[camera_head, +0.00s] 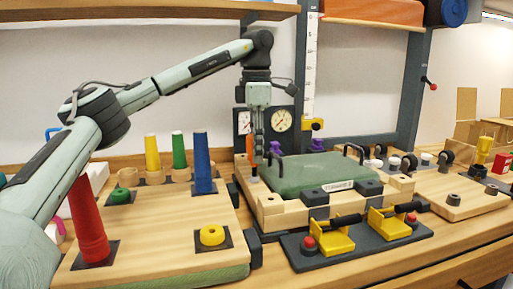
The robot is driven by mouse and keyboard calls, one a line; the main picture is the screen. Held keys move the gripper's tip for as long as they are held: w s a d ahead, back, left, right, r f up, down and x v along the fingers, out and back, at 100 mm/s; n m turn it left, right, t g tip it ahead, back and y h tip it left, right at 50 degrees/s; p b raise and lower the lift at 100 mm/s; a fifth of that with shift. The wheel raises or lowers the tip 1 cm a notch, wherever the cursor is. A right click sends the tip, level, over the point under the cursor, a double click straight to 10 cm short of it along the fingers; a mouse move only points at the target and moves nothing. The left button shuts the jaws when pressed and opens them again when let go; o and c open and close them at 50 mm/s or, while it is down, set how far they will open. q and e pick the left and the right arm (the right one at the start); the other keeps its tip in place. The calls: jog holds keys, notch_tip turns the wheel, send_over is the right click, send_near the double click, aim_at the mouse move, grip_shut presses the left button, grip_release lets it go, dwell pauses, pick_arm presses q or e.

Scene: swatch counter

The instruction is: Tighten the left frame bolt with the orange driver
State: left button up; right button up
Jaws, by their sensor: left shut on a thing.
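My left gripper (258,135) points straight down over the back left part of the wooden frame (270,208). It is shut on the orange driver (254,156), which is upright and mostly hidden by the fingers. Below the driver, a small light round piece at the frame's left side looks like the left frame bolt (253,179). I cannot tell whether the driver tip touches it. A green padded block (318,175) lies in the frame, with black handles. My right gripper is out of view.
Left of the frame is a wooden board (170,232) with a red cone (88,222), a blue cone (202,160) and a yellow ring (212,235). Yellow clamps (330,238) stand in front. Gauges (281,121) and a dark post are behind.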

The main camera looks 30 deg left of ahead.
pick_arm(q)
jog(key=m, duration=0.5)
jog(key=shift+s, duration=0.15)
jog(key=m, duration=0.5)
jog(key=shift+s, duration=0.1)
jog(key=o, duration=0.8)
